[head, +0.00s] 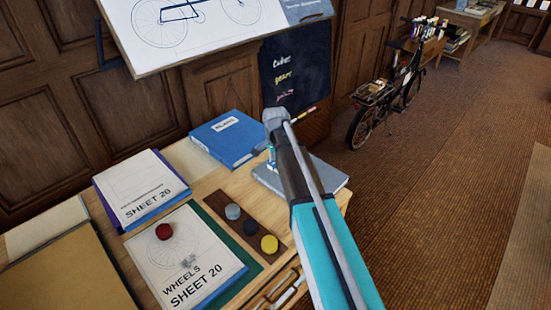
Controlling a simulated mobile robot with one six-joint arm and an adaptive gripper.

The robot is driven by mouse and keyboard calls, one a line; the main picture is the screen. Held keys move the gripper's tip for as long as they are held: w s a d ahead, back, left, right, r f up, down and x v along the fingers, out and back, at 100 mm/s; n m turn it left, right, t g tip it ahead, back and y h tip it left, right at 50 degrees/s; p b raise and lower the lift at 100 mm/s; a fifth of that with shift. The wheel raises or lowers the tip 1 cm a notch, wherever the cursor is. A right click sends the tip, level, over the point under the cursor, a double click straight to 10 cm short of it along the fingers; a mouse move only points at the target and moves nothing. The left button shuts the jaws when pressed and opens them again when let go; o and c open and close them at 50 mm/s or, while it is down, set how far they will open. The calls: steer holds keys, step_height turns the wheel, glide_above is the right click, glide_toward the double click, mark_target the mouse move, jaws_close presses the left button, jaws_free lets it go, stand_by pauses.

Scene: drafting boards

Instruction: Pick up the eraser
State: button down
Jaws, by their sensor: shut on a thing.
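My gripper (271,154) is over the grey-blue book (324,178) at the right end of the wooden desk. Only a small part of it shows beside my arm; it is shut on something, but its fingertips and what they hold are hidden. I cannot make out the eraser for certain. A small grey patch (188,262) lies on the sheet marked WHEELS (213,255); it is too small to identify.
A brown strip (221,228) bears grey (233,212), dark (250,228) and yellow (269,244) discs. A red disc (163,231) lies on the WHEELS sheet. A blue binder (228,138) lies behind. A tilted drawing board (205,31) overhangs the back. A bicycle (388,92) stands right.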

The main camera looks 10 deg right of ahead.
steer(key=s+r+p, duration=0.7)
steer(key=s+r, duration=0.1)
steer(key=s, duration=0.4)
steer(key=shift+s+r, duration=0.15)
steer(key=shift+s, duration=0.15)
steer(key=c, duration=1)
jaws_free()
steer(key=shift+c, duration=0.2)
jaws_close()
steer(key=shift+d, duration=0.1)
